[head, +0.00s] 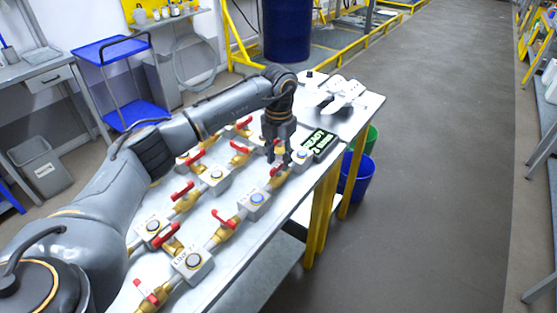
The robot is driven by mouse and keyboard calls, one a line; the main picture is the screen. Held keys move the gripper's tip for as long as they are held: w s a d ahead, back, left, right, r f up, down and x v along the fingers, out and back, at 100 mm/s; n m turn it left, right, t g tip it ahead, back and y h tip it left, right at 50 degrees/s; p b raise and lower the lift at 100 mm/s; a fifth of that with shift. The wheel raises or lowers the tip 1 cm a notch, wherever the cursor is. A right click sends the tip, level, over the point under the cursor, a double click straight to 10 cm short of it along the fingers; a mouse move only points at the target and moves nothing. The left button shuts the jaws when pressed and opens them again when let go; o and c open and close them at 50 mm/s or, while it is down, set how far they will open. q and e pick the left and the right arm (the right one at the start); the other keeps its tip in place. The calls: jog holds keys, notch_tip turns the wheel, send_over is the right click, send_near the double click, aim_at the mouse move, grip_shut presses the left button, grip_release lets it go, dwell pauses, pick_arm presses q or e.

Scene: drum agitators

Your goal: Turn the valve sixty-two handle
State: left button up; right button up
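The labels are too small to read, so I cannot tell which valve is sixty-two. My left gripper (279,160) points down over the far right of the rows, its fingers apart. Other red handles include one at the front (146,291) and one mid-table (224,220). My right gripper is out of view.
A black display with green text (319,143) lies right of the gripper. Metal parts (342,93) lie at the table's far end. Blue (358,176) and green bins stand beside the table. A blue cart (112,50) and blue drum (287,30) stand behind.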

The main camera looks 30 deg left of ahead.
aim_at(279, 164)
pick_arm(q)
notch_tip(279, 164, up, 11)
dwell(0.3)
dwell(0.5)
